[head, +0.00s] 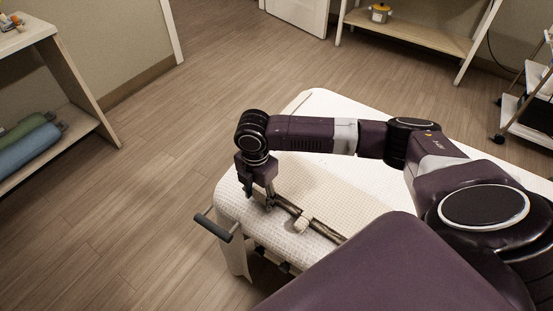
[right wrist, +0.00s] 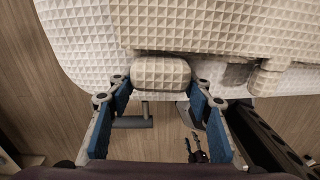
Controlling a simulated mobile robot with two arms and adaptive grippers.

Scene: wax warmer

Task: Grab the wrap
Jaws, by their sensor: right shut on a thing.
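The wrap is a cream, waffle-textured roll (right wrist: 160,72) in the right wrist view. It lies across the ends of my right gripper's fingers (right wrist: 160,86), one finger at each end. My right gripper (head: 259,199) is low over the near left corner of the white padded table (head: 235,203) and is shut on this roll. In the head view the held roll is too small to make out. A second cream roll (head: 303,222) lies on the table to the right of the gripper, apart from it. My left gripper is not in view.
A dark strip (head: 325,231) runs along the table by the second roll. A dark grey bar (head: 214,228) sticks out from the table's left end. Shelves (head: 48,60) stand at the left. The floor left of the table is clear.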

